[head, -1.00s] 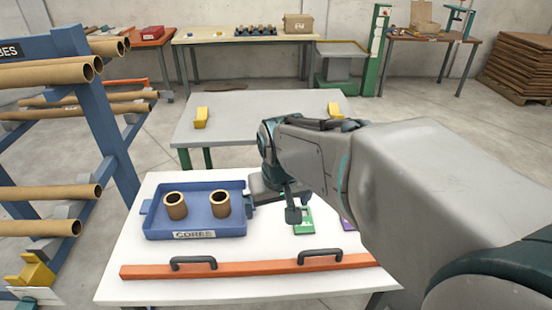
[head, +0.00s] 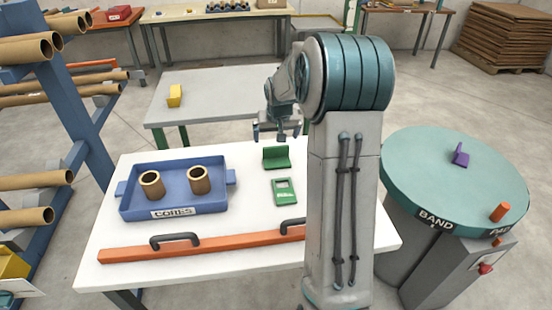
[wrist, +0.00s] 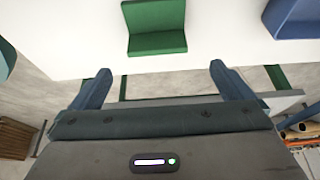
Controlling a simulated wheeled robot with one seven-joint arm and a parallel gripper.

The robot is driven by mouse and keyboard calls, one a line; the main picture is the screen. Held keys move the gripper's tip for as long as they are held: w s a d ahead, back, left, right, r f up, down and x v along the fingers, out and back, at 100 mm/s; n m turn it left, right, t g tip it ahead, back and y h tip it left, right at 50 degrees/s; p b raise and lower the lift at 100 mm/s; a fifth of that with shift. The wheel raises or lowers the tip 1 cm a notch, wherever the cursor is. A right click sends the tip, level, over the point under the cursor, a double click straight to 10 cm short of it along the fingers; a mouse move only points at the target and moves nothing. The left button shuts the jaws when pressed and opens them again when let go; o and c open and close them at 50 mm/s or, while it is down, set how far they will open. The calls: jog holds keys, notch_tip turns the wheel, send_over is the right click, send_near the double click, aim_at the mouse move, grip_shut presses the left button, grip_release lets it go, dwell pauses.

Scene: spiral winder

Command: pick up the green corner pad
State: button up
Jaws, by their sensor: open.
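The green corner pad (head: 277,158) is an L-shaped piece with one leg flat and one upright, standing near the far edge of the white table. It also shows at the top of the wrist view (wrist: 157,27). My gripper (head: 282,132) is open and empty, just beyond the pad at the table's far edge. In the wrist view my gripper's two blue fingers (wrist: 160,68) are wide apart, pointing toward the pad, which lies ahead of the tips and between their lines. The fingers do not touch it.
A blue tray (head: 175,208) with two cardboard cores stands left. An orange bar (head: 200,243) with black handles lies in front. A round turntable (head: 440,170) with a purple pad (head: 461,154) stands right.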

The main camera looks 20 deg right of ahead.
aim_at(276, 148)
jog(key=x, duration=0.3)
jog(key=shift+w+f, duration=0.15)
jog(key=shift+f, duration=0.2)
jog(key=shift+d+x, duration=0.15)
jog(key=shift+x, duration=1.25)
jog(key=shift+d+x, duration=0.1)
jog(key=shift+x, duration=1.3)
jog(key=c, duration=0.9)
